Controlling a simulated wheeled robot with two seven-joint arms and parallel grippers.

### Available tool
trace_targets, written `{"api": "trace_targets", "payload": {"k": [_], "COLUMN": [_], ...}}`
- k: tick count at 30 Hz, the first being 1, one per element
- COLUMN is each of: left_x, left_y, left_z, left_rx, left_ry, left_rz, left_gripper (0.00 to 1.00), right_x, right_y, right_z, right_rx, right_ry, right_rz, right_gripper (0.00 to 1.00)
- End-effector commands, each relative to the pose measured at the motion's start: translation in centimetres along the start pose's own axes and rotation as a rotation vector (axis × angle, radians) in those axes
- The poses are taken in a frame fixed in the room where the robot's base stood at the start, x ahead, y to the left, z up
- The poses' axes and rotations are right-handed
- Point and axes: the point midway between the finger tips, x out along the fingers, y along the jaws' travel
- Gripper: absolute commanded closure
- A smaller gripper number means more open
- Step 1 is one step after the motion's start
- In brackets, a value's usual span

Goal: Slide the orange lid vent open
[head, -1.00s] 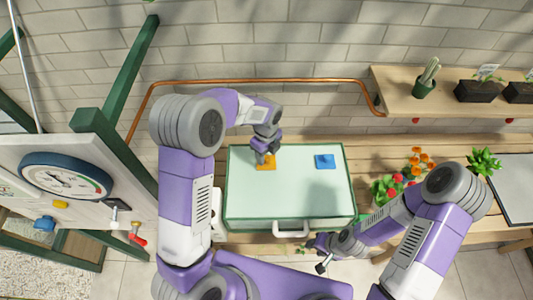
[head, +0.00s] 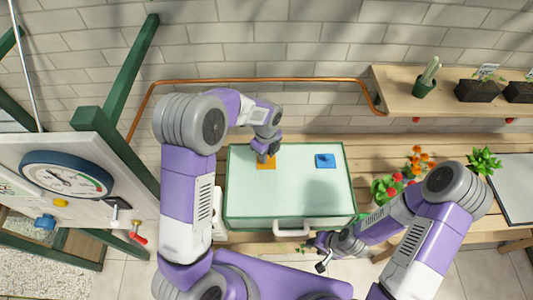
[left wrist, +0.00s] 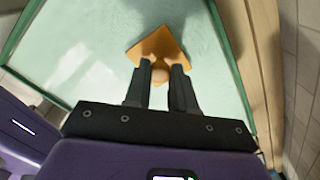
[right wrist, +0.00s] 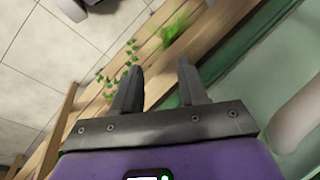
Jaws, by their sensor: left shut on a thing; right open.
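The orange lid vent (head: 267,165) is a flat square plate with a knob, on the left part of the pale green lid (head: 290,195). My left gripper (head: 262,157) reaches down over it from behind. In the left wrist view the left gripper (left wrist: 160,70) is shut on the round knob (left wrist: 160,76), and the orange plate (left wrist: 155,43) shows beyond the fingertips. The opening under the plate cannot be seen. My right gripper (head: 322,262) is open and empty in front of the box; it also shows in the right wrist view (right wrist: 160,78).
A blue vent (head: 325,161) sits on the lid's right part. A white handle (head: 292,228) is on the box's front. Red and orange flowers (head: 410,168) stand to the right on the wooden bench. A copper pipe (head: 260,80) runs along the wall behind.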

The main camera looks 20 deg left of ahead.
Motion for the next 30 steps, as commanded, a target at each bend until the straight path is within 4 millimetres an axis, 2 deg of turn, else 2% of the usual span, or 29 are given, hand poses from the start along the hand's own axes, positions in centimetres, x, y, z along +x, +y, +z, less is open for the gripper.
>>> {"api": "trace_targets", "payload": {"k": [9,20,21,24,26,30], "left_x": [0.0,0.0,0.0,0.0,0.0,0.0], "left_y": [3.7,4.3,4.3,4.3,4.3,4.2], "left_z": [3.8,4.4,4.4,4.4,4.3,4.2], "left_rx": [-0.006,-0.003,-0.003,-0.003,-0.003,-0.002], "left_ry": [-0.001,-0.003,-0.003,-0.003,-0.002,-0.001], "left_rz": [0.001,0.004,0.005,0.004,0.003,0.002], "left_gripper": [1.0,1.0,0.74,0.58,0.49,0.49], "right_x": [0.4,0.4,0.4,0.4,0.4,0.4], "right_y": [0.1,0.1,0.1,0.1,0.1,0.1], "right_z": [0.0,0.0,0.0,0.0,0.0,0.0], "right_rx": [0.0,0.0,0.0,0.0,0.0,0.0], "right_ry": [0.0,0.0,0.0,0.0,0.0,0.0], "right_rz": [0.0,0.0,0.0,0.0,0.0,0.0], "right_gripper": [0.57,0.57,0.57,0.57,0.57,0.57]}}
